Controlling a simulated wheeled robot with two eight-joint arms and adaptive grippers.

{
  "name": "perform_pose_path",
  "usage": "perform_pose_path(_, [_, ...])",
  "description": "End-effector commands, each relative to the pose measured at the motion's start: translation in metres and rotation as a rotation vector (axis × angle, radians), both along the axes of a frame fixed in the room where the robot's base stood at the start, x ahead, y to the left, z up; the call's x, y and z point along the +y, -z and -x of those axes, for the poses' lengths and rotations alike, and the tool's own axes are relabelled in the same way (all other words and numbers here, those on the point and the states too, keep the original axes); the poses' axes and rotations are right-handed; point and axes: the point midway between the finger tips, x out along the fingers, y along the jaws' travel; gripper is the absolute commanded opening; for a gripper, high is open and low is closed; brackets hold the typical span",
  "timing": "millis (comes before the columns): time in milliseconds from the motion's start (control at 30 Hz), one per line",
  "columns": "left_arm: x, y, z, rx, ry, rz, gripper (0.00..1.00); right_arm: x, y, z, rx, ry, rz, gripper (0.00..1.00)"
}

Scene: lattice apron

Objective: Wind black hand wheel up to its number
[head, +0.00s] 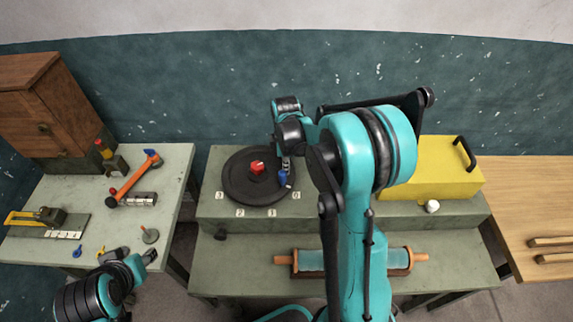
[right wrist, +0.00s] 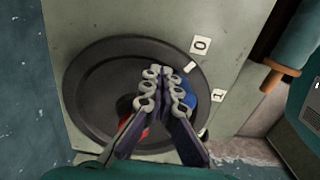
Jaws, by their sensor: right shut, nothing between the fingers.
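The black hand wheel (head: 238,185) lies flat on the green bench, with a red piece (head: 257,167) near its middle and a blue knob (head: 283,178) near its right rim. Number tags 3, 2, 1 and 0 (head: 296,195) stand along its front edge. In the right wrist view, a small white mark lies near the 0 tag (right wrist: 201,45). My right gripper (head: 286,163) is over the wheel beside the blue knob; in the right wrist view its fingers (right wrist: 163,72) are shut and empty, partly hiding the knob (right wrist: 189,90). My left gripper (head: 150,257) is at lower left, its fingers unclear.
A yellow box (head: 430,165) with a black handle and a white knob stands right of my right arm. A roller with orange ends (head: 310,260) lies on the lower shelf. The left table (head: 175,175) holds a hammer-like tool, a wooden cabinet and small parts.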

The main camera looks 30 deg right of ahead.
Motion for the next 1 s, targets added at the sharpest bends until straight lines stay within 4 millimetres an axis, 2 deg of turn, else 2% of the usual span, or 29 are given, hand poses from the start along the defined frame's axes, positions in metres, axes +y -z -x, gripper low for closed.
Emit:
perform_pose_path(500, [0.000, -0.005, 0.000, 0.000, 0.000, 0.000, 0.40, 0.019, 0.000, 0.019, 0.001, -0.001, 0.000, 0.00])
perform_pose_path(1000, [0.000, -0.004, 0.000, 0.000, 0.000, 0.000, 0.40, 0.037, 0.000, 0.029, 0.001, 0.000, 0.000, 0.00])
